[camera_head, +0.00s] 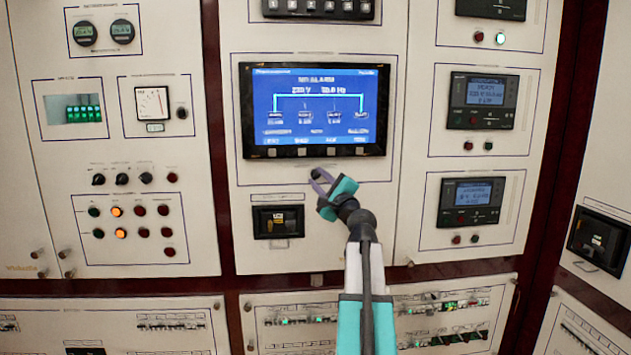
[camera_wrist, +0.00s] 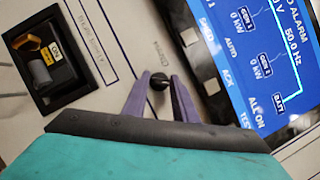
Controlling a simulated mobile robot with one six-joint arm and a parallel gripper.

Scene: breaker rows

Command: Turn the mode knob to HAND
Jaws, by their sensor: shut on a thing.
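A small round black knob (camera_wrist: 158,81) sits on the pale panel just below the big blue screen. My gripper (camera_wrist: 155,88) has its two purple fingers on either side of this knob and is shut on it. In the head view my gripper (camera_head: 320,181) is at the panel under the screen, and the knob is mostly hidden by the fingers. The lettering beside the knob is too blurred to read, and I cannot make out a HAND mark or where the knob points.
The blue screen (camera_head: 315,105) is just above my gripper. A black recessed switch box (camera_head: 278,221) lies to the lower left. Several black knobs (camera_head: 121,179) and round buttons (camera_head: 117,211) are on the left panel. Meter units (camera_head: 471,202) are on the right.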

